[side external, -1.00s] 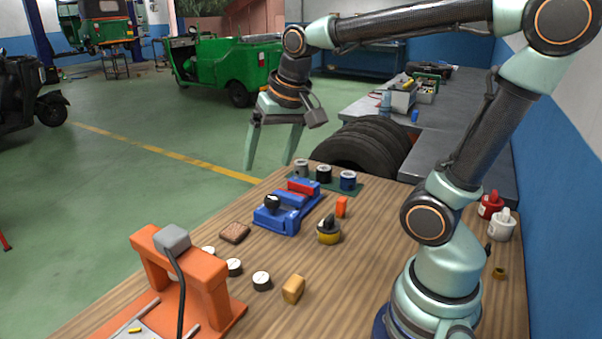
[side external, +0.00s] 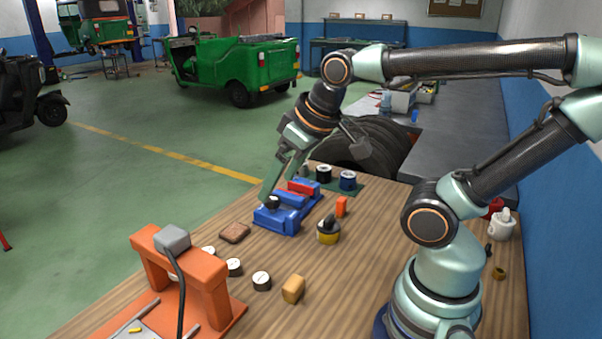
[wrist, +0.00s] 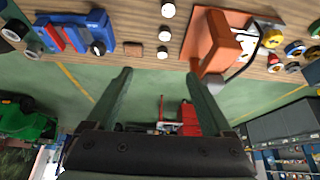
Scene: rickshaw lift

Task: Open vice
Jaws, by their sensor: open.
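The blue vice (side external: 289,211) sits on the wooden bench, with a red piece (side external: 303,187) between its blue blocks and a black knob (side external: 272,202) at its near end. In the wrist view the vice (wrist: 47,36) is at the upper left, off to the side of my fingers, with the knob (wrist: 98,48) facing them. My gripper (side external: 276,188) is above the knob end of the vice, tilted downward. Its two fingers (wrist: 160,80) are spread apart with nothing between them. In the side view a fingertip overlaps the knob; I cannot tell whether it touches.
A yellow-and-black pot (side external: 328,230) and an orange block (side external: 341,206) stand right of the vice. Three cans stand behind it. A brown pad (side external: 235,233), several white-topped discs and an orange press (side external: 183,275) are toward the front. The bench's left edge runs close by.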

